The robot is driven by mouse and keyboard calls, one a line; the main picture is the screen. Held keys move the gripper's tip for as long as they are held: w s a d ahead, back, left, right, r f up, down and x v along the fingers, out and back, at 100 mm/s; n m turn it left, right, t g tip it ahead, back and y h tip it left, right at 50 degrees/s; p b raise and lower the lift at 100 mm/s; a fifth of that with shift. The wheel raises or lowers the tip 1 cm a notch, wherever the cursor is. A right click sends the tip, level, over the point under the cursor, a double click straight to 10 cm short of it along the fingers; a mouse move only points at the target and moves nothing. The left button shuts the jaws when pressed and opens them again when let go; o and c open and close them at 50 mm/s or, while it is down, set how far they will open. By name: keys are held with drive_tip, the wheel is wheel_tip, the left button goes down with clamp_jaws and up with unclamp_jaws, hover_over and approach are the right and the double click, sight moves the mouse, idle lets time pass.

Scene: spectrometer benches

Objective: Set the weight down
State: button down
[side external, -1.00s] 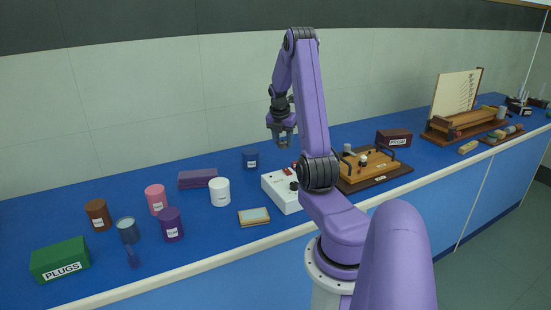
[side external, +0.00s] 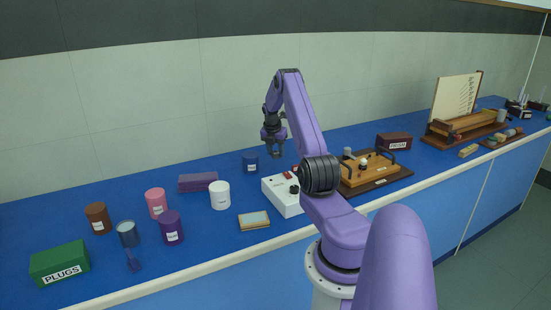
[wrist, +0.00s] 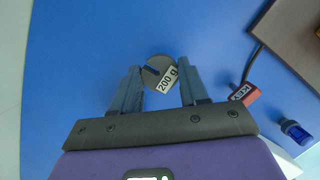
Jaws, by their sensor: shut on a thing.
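The weight (wrist: 155,64) is a grey disc with a slot and a "200 g" label, seen in the wrist view at the fingertips. My gripper (wrist: 159,78) is shut on it, with one finger on each side. In the side external view my gripper (side external: 276,153) points down above the blue bench top (side external: 330,138), behind the white box. The weight is too small to make out clearly in that view, and I cannot tell its exact height above the bench.
A white box with controls (side external: 284,196) stands in front of my gripper, a dark blue jar (side external: 250,163) to its left. A wooden apparatus (side external: 375,170) is at right. Blue surface around the weight is clear.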

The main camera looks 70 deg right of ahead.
sight(275, 153)
drive_tip(key=shift+w+d+f, duration=0.15)
drive_tip(key=shift+d+f, duration=0.1)
drive_tip(key=shift+f, duration=1.6)
drive_tip(key=shift+f, duration=0.15)
drive_tip(key=c, duration=0.6)
unclamp_jaws()
